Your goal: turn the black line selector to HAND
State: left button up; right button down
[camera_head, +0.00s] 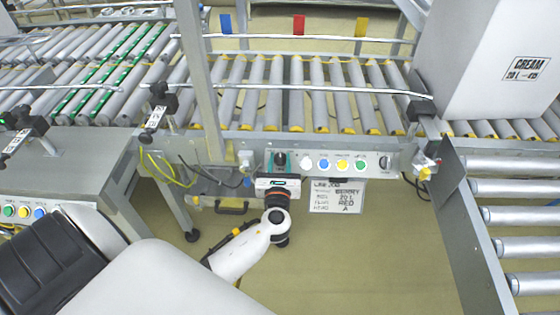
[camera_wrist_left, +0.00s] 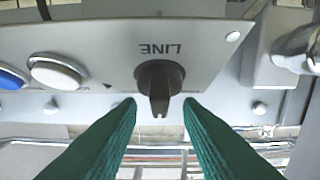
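The black line selector (camera_wrist_left: 160,82) is in the left wrist view, with the word LINE upside down above it. Its narrow grip points straight down in that picture. My left gripper (camera_wrist_left: 160,106) is open, one green fingertip on each side of the grip, with a visible gap on both sides. In the head view my left gripper (camera_head: 279,160) is at the left part of the control panel (camera_head: 345,161) on the conveyor's front rail. No HAND marking is readable. My right gripper is not in view.
A white button (camera_head: 306,163) and a blue button (camera_head: 323,164) sit right of the gripper on the panel, then yellow and green ones. A job sign (camera_head: 336,197) hangs below. A metal fitting (camera_wrist_left: 294,50) stands near the selector.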

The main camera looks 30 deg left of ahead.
pick_arm(q)
jog(key=shift+w+a, duration=0.15)
jog(key=shift+w, duration=0.05)
grip_shut()
jog(key=shift+f, duration=0.1)
